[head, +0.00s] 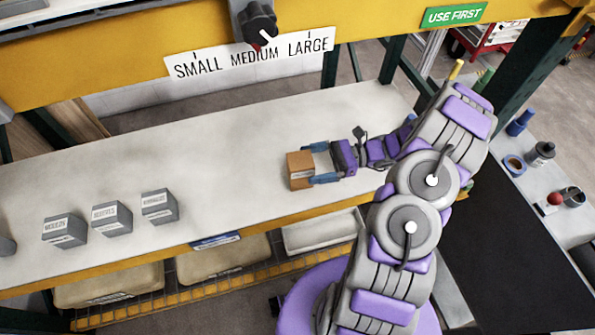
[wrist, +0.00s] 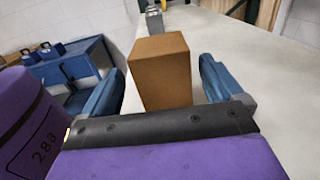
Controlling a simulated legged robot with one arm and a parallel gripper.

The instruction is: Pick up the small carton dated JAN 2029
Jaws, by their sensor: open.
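A small brown carton (head: 300,170) stands upright on the white bench top, toward its right part. It also shows in the wrist view (wrist: 161,72), between the two blue fingers. No date can be read on its visible faces. My gripper (head: 318,165) is open, with one finger on either side of the carton.
Three grey labelled blocks (head: 111,219) stand in a row at the left of the bench (head: 230,150). A SMALL MEDIUM LARGE sign (head: 250,55) hangs from the yellow beam above. Bins (head: 210,260) sit below the front edge. The bench between blocks and carton is clear.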

